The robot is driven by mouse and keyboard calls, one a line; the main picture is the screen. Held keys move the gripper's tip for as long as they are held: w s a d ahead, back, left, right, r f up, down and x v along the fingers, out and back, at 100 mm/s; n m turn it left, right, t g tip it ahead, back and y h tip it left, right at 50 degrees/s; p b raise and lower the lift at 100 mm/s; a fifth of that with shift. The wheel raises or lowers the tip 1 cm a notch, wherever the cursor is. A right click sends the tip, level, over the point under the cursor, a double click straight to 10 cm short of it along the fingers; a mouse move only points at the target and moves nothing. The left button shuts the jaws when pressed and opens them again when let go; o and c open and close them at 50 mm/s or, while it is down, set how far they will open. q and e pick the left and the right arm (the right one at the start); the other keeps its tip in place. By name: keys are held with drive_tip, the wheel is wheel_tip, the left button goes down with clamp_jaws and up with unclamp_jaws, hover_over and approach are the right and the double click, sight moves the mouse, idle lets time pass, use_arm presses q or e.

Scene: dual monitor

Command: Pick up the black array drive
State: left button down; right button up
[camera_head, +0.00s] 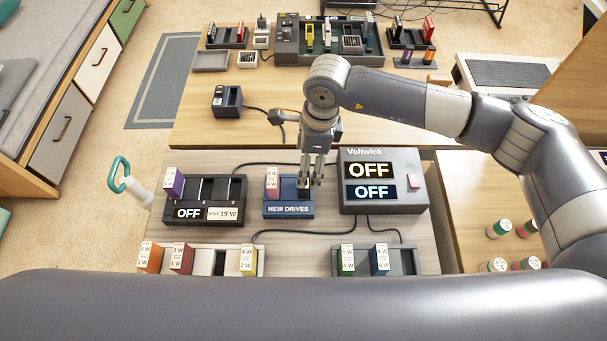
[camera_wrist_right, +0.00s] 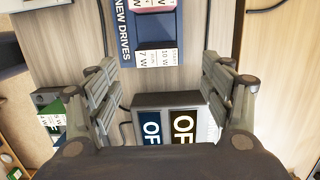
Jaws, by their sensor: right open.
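The blue tray marked NEW DRIVES (camera_head: 289,211) stands in the middle of the near table. It holds a pink drive (camera_head: 272,177) at left and a black drive (camera_head: 304,192) at right, partly hidden by my right gripper. In the wrist view the black drive's white label (camera_wrist_right: 157,57) reads 10 W and 7 W, beside the pink drive (camera_wrist_right: 152,4). My right gripper (camera_head: 316,181) is over the right side of the tray, fingers pointing down. In the wrist view its fingers (camera_wrist_right: 163,85) are wide apart, with nothing held between them.
The Voltwick box (camera_head: 405,201), showing OFF twice, stands close to the tray's right. A black dock (camera_head: 229,189) with a purple drive (camera_head: 174,183) stands at left. Drive racks (camera_head: 207,262) (camera_head: 403,262) line the front. Cables cross the table.

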drive_tip(key=shift+s+a+f, duration=0.15)
drive_tip(key=shift+s+f, duration=0.05)
drive_tip(key=shift+f, duration=0.85)
drive_tip(key=f+p, duration=0.1)
drive_tip(key=f, duration=0.2)
drive_tip(key=f+p, duration=0.1)
drive_tip(key=shift+a+f+p, duration=0.3)
drive_tip(key=shift+f+p, duration=0.05)
drive_tip(key=shift+f, duration=0.55)
drive_tip(key=c, duration=0.4)
use_arm(q)
drive_tip(key=r, duration=0.3)
drive_tip(key=shift+w+d, duration=0.1)
drive_tip(key=shift+w, duration=0.1)
use_arm(e)
drive_tip(key=c, duration=0.7)
